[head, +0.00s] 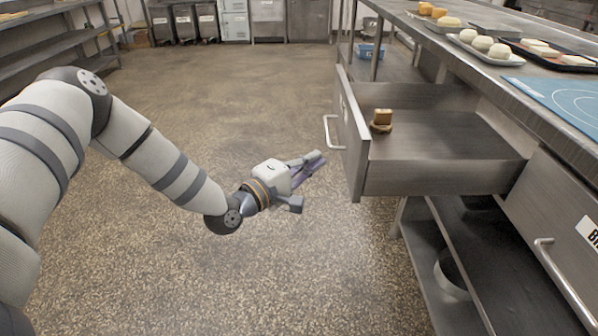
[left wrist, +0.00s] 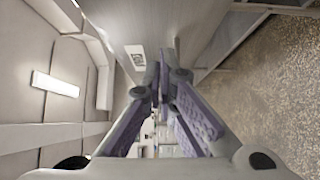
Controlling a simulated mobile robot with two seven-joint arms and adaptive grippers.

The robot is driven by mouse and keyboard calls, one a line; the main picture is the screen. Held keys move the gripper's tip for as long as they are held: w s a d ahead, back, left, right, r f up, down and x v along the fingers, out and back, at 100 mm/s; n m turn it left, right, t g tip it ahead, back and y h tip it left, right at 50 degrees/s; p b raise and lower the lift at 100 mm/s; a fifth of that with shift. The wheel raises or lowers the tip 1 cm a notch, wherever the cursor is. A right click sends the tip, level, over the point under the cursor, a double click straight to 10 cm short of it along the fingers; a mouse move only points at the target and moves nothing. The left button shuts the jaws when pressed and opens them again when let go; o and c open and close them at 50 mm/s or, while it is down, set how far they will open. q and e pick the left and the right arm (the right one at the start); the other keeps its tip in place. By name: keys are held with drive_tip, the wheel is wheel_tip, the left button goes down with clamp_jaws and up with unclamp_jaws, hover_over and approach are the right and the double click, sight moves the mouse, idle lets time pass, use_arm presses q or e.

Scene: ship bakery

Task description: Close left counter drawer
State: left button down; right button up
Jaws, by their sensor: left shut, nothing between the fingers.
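The left counter drawer (head: 440,178) is pulled open from the metal counter in the head view. Its front panel (head: 354,145) faces left and carries a bar handle (head: 330,131). A small brown item (head: 381,121) sits inside near the front. My left gripper (head: 316,160) is shut and empty, over the floor just left of the drawer front, with a small gap in the picture. In the left wrist view the purple-padded fingers (left wrist: 165,80) point at a grey panel with a small label (left wrist: 135,56). My right gripper is not in view.
The counter top (head: 465,55) holds a tray of dough balls (head: 484,45), a dark tray (head: 550,55) and a blue mat (head: 560,97). A second drawer (head: 560,220) to the right is shut. A lower shelf holds a round metal container (head: 452,275). The floor left of the counter is clear.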

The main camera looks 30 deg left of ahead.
sight(349, 149)
use_arm(q)
drive_tip(key=w+d, duration=0.1)
drive_tip(key=d, duration=0.1)
drive_tip(key=w+d, duration=0.1)
drive_tip(key=w, duration=0.1)
drive_tip(key=shift+w+d, duration=0.15)
drive_tip(key=shift+d, duration=0.2)
